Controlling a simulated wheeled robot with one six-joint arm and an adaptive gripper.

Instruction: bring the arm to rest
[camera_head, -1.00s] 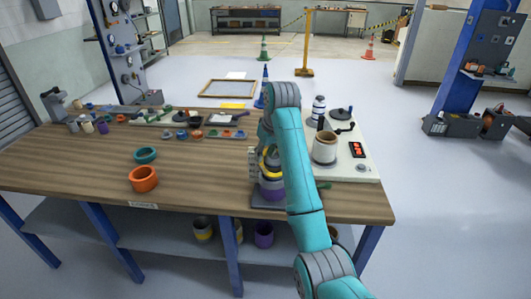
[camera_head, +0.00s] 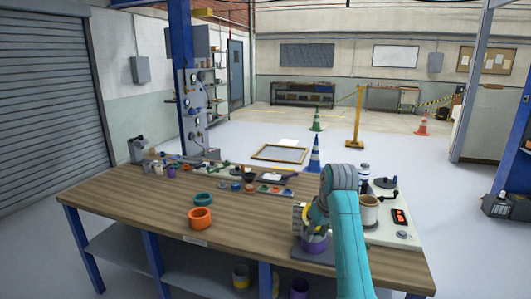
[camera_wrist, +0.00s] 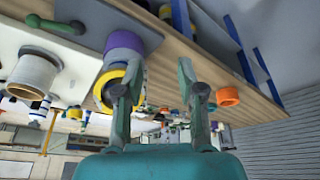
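My gripper (camera_wrist: 158,72) is open in the wrist view, its two fingers apart with nothing between them. In the head view my gripper (camera_head: 305,215) is partly hidden by my arm, beside a stack on the bench's right part. The stack has a yellow ring (camera_wrist: 105,90) and a purple roller (camera_wrist: 123,45), and the left finger overlaps the yellow ring in the wrist view. I cannot tell whether they touch. The purple roller also shows in the head view (camera_head: 314,244).
The wooden bench (camera_head: 150,215) carries an orange ring (camera_head: 200,218), a teal ring (camera_head: 203,198) and several small parts. A cream roller (camera_head: 368,212) stands on a pale panel (camera_head: 398,237) close right of my arm.

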